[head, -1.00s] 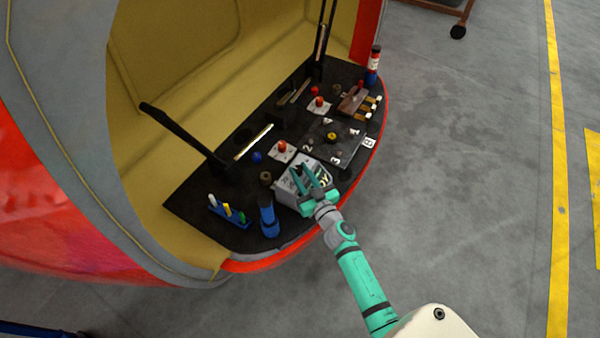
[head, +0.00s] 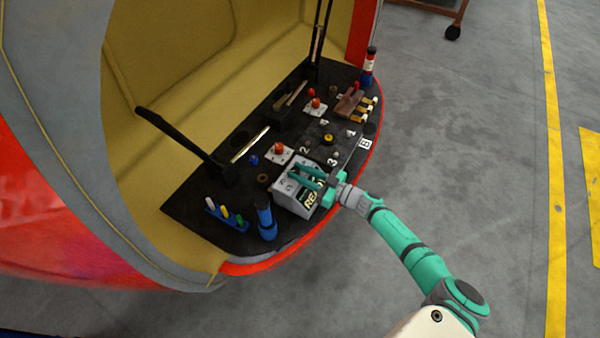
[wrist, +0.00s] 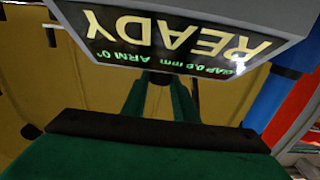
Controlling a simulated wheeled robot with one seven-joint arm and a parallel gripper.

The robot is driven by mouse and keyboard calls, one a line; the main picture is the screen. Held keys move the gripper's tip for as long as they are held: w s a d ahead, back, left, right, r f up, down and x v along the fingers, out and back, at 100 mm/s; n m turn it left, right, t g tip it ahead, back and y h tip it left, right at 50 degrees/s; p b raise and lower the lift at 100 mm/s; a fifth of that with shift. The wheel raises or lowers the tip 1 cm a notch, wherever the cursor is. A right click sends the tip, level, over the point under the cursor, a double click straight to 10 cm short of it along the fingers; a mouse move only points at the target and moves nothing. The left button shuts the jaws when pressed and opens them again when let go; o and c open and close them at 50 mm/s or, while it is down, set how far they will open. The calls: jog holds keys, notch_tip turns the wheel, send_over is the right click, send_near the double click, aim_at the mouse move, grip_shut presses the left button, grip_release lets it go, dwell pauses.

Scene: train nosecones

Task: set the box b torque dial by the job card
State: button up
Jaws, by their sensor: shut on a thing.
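Box B (head: 345,148) is a low black box with a white B tag on the black shelf. White numerals, including 2 and 3, surround its yellow-topped dial (head: 328,138). A grey box (head: 290,199) stands in front of it; its screen reads READY, also seen upside down in the wrist view (wrist: 170,40), with "GAP 0.5 mm" and "ARM 0°". My gripper (head: 294,174) reaches over the grey box, apart from the box B dial. Its fingers (wrist: 160,85) are shut on a small dark part, largely hidden. I cannot make out a job card.
A blue cylinder (head: 265,218) and a blue rack (head: 227,214) with coloured pegs stand at left. White plates with red knobs (head: 279,148) sit behind. A black lever (head: 180,138) rises at left. Open floor lies right.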

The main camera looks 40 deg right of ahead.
jog(key=shift+d, duration=0.15)
jog(key=o, duration=1.1)
jog(key=shift+c, duration=0.2)
jog(key=shift+s, duration=0.1)
jog(key=v, duration=1)
jog(key=shift+s+d, duration=0.15)
jog(key=shift+s, duration=0.15)
jog(key=shift+f, duration=0.1)
